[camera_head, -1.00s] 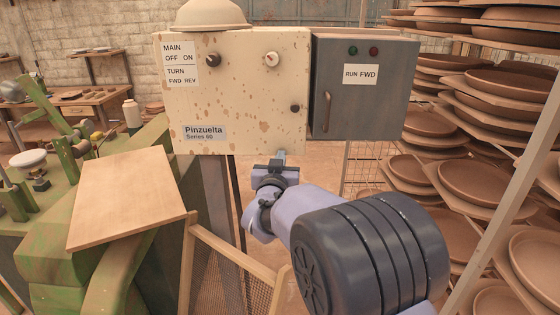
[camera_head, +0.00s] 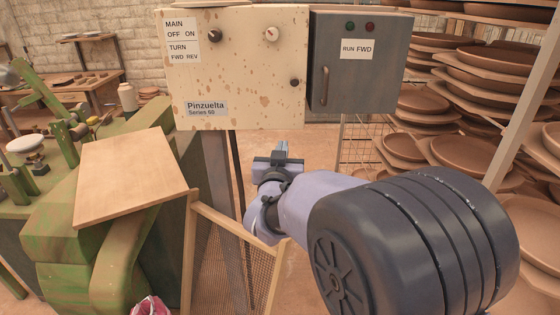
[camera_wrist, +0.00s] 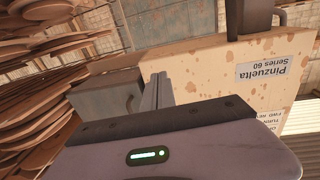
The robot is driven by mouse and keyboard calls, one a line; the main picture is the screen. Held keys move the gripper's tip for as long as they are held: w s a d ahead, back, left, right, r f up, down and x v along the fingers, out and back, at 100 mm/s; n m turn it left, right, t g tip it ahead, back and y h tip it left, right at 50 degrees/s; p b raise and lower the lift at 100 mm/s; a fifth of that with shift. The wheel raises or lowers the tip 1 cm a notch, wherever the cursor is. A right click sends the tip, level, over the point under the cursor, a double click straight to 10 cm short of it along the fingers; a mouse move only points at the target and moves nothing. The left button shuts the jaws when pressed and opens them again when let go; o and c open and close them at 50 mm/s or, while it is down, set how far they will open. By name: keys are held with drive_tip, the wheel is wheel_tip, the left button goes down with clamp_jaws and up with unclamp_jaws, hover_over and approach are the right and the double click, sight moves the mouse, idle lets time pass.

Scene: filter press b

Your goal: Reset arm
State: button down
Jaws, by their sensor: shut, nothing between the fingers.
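My gripper (camera_head: 282,148) is shut and empty. It is in front of and below the cream control box (camera_head: 245,75), apart from it. In the wrist view my gripper's fingers (camera_wrist: 157,92) are together, and the cream box (camera_wrist: 215,75) is beyond them on the right. The box carries two upper knobs, one (camera_head: 214,34) left and one (camera_head: 272,34) right, and a small dark knob (camera_head: 294,82) lower right. The grey cabinet (camera_head: 364,62) with a handle is joined on the right; it also shows in the wrist view (camera_wrist: 108,98).
Racks of brown clay plates (camera_head: 485,85) stand on the right. A green machine (camera_head: 60,235) with a wooden board (camera_head: 130,175) is on the left. A wooden-framed mesh screen (camera_head: 228,262) stands below my gripper. A pink object (camera_head: 150,306) shows at the bottom edge.

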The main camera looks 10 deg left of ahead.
drive_tip(key=s+d+r+m+g+y, duration=0.15)
drive_tip(key=s+d+g, duration=0.35)
drive_tip(key=s+d, duration=0.75)
drive_tip(key=s+d+f+m+g, duration=0.1)
drive_tip(key=s+d, duration=0.3)
drive_tip(key=s, duration=0.4)
drive_tip(key=s+d+f+m+g+h, duration=0.1)
drive_tip(key=s+d+f+m+g, duration=0.1)
drive_tip(key=s, duration=0.7)
drive_tip(key=s+d+f+m+g, duration=0.1)
drive_tip(key=s+d+f+g, duration=0.3)
drive_tip(key=s, duration=0.4)
drive_tip(key=shift+s+d+f+h+b, duration=0.2)
drive_tip(key=shift+d+f+h+b, duration=0.2)
drive_tip(key=shift+d+f, duration=0.45)
drive_tip(key=shift+d+r, duration=0.1)
drive_tip(key=shift+r, duration=0.1)
